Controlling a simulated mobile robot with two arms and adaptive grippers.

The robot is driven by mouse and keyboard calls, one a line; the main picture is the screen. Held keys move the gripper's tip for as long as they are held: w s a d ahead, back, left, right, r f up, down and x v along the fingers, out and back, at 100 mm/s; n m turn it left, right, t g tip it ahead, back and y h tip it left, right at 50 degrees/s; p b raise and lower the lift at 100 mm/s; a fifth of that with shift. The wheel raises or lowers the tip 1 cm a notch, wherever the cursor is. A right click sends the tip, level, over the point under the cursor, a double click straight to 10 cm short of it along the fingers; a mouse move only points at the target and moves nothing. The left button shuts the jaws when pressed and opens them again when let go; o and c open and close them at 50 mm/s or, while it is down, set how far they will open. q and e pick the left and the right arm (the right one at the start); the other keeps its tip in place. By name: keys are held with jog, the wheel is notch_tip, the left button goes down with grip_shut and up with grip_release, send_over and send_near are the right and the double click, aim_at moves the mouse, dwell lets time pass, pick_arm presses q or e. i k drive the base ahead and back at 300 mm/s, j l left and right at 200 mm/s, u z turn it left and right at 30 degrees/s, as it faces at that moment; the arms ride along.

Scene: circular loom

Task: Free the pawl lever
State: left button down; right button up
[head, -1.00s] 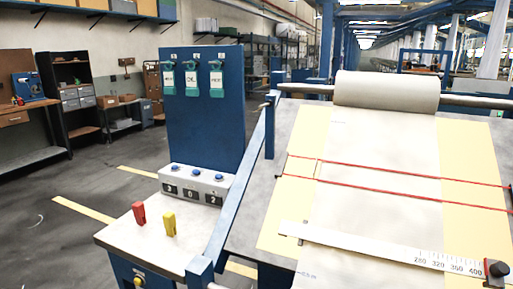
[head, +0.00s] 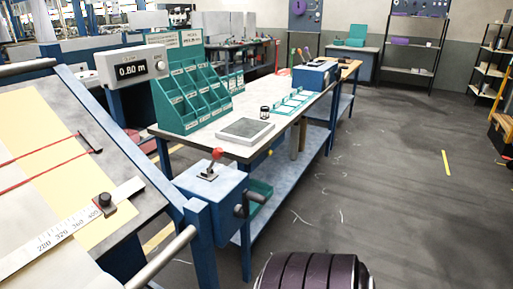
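A short lever with a red ball knob (head: 217,154) stands up from a plate on top of a blue box (head: 212,187) at the loom's right corner. It looks like the pawl lever; the pawl itself cannot be made out. A dark crank-like handle (head: 250,205) sticks out of the box's right side. The sloped loom board (head: 135,170) carries red cords and a white ruler (head: 75,228) with a black knob.
Behind the box stands a long workbench (head: 205,142) with a green bin rack (head: 190,95), a grey pad (head: 245,131) and a blue device (head: 315,72). A display (head: 132,68) reads 0.80 m. Floor at right is open.

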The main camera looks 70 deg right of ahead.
aim_at(217, 153)
jog(key=z, duration=1.85)
